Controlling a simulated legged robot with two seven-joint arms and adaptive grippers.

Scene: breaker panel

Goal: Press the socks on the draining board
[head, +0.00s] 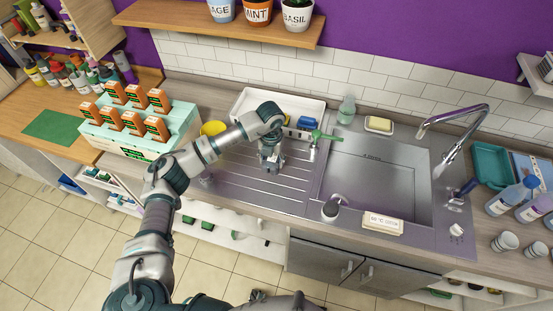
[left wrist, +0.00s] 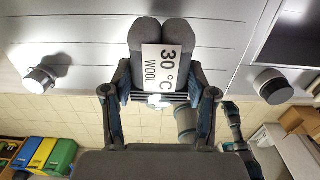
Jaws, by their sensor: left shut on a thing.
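A dark grey pair of rolled socks (left wrist: 164,55) with a white "30 °C WOOL" label is between the fingers of my left gripper (left wrist: 160,95), in the left wrist view. My left gripper is shut on it. In the head view my left gripper (head: 270,163) points down over the ribbed steel draining board (head: 235,183), left of the sink. There the socks are mostly hidden by the gripper, and I cannot tell whether they touch the board.
A white tray (head: 243,103) stands behind the gripper. A yellow cup (head: 213,128) and a mint box with orange blocks (head: 150,138) stand left. A "60 °C" block (head: 382,223) lies at the sink's front.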

